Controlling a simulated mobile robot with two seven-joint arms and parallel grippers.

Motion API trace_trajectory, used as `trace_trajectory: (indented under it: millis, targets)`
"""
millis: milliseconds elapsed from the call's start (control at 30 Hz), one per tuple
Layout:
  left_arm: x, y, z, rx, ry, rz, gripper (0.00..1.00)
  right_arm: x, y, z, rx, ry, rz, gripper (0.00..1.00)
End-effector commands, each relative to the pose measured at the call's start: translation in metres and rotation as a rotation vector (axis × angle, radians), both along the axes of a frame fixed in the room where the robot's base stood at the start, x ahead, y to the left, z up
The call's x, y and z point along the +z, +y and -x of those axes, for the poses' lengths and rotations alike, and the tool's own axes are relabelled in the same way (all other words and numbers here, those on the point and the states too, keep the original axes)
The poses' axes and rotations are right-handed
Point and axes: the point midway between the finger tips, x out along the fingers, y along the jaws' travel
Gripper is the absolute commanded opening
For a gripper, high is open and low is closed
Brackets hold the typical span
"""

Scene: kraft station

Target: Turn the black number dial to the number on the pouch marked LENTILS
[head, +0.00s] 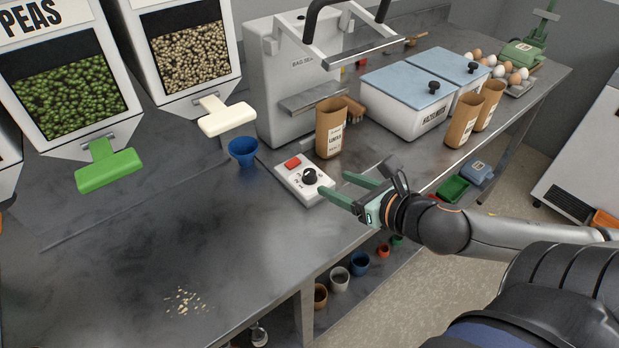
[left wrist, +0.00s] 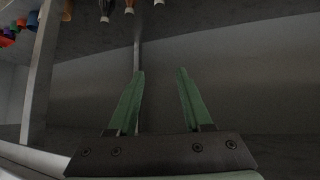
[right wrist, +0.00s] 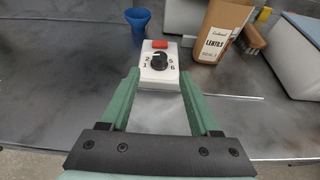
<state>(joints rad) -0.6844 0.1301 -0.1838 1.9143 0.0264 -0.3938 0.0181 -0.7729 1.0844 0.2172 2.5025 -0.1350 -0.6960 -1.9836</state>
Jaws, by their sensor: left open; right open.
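The black number dial (head: 310,176) sits on a small white box (head: 300,188) with a red button (head: 292,163). My right gripper (head: 338,184) is open and empty, fingers pointing at the box's near side. My left gripper (left wrist: 160,73) is open and empty, away from the dial.
A wooden brush (right wrist: 252,38) lies beside the pouch, and a grey sealing machine (head: 290,90) stands behind. The dark metal counter (head: 250,240) is clear at front left except for scattered flakes.

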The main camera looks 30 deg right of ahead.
Motion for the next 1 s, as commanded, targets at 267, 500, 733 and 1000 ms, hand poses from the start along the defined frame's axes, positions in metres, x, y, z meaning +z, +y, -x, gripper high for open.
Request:
trace_trajectory:
  millis: [267,500,733,1000]
  targets:
    - [-0.046,0.000,-0.001,-0.001,0.000,-0.001,0.50,-0.016,0.002,-0.023,0.002,-0.004,0.003,0.63]
    - [-0.065,-0.012,-0.004,-0.024,0.016,0.010,0.50,-0.022,0.003,-0.041,0.002,-0.005,0.001,0.63]
    - [-0.053,-0.022,-0.017,-0.043,-0.012,0.025,0.50,-0.022,0.001,-0.053,-0.009,-0.003,-0.003,0.63]
    - [-0.056,-0.022,-0.017,-0.045,-0.010,0.024,0.50,-0.027,0.005,-0.067,-0.003,-0.004,-0.003,0.63]
